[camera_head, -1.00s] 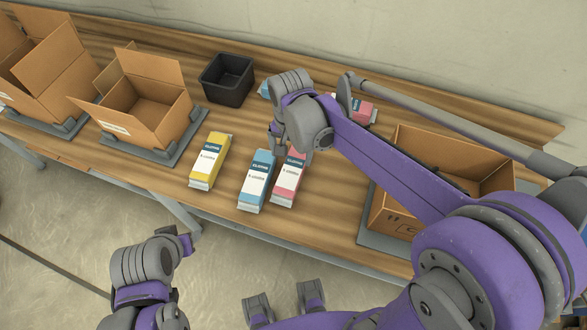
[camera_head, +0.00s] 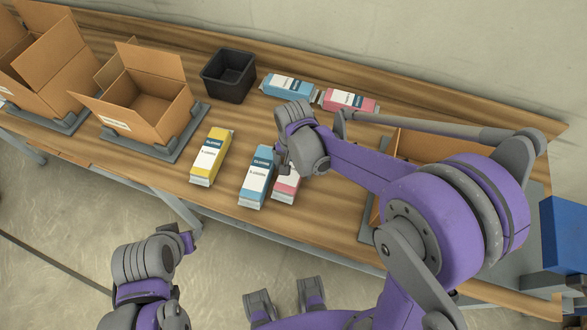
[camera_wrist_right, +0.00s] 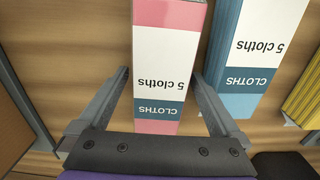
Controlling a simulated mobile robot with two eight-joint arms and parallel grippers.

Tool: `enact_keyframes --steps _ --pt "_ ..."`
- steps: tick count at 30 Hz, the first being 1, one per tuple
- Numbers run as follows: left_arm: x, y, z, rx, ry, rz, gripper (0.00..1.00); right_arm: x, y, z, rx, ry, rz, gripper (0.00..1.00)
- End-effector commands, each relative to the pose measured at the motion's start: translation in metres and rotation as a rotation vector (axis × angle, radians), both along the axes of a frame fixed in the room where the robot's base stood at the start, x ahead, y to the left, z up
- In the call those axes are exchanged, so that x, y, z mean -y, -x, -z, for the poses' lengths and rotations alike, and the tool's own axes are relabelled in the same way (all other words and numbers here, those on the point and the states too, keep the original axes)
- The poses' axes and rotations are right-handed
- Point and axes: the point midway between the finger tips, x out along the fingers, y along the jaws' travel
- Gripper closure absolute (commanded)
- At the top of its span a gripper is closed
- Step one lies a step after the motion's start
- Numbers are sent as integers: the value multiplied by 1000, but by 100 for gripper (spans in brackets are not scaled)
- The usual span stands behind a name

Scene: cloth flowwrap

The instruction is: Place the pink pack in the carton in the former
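A pink-and-white cloth pack (camera_head: 285,188) lies on the table, partly hidden by my right gripper (camera_head: 284,168) in the head view. In the right wrist view the open fingers of that gripper (camera_wrist_right: 160,76) are on either side of the pink pack (camera_wrist_right: 165,55). A second pink pack (camera_head: 349,101) lies at the back. Open cartons stand in grey formers: one left of centre (camera_head: 152,108) in its former (camera_head: 180,145), one far left (camera_head: 52,85), one at right (camera_head: 405,145) mostly behind my right arm. My left gripper (camera_head: 190,241) is off the table's front edge; its fingers are unclear.
A blue pack (camera_head: 256,180) lies close beside the pink one, with a yellow pack (camera_head: 211,157) further left. Another blue pack (camera_head: 288,86) and a black bin (camera_head: 229,75) stand at the back. A blue box (camera_head: 563,232) is at far right.

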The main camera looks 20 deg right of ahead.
Motion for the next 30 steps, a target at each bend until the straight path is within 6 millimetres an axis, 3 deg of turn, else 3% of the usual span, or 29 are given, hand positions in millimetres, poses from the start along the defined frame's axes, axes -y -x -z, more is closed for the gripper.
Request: enact_keyframes --steps 1,12,15,23,30 --pt "0 0 0 0 0 0 50 0 0 0 0 0 0 9" --pt "0 0 0 0 0 0 50 0 0 0 0 0 0 76" --pt "0 0 0 0 0 0 50 0 0 0 0 0 0 90" --pt "0 0 -1 1 0 0 50 0 0 -10 0 0 0 90" --pt "0 -2 -7 3 0 0 50 0 0 -58 0 0 0 90"
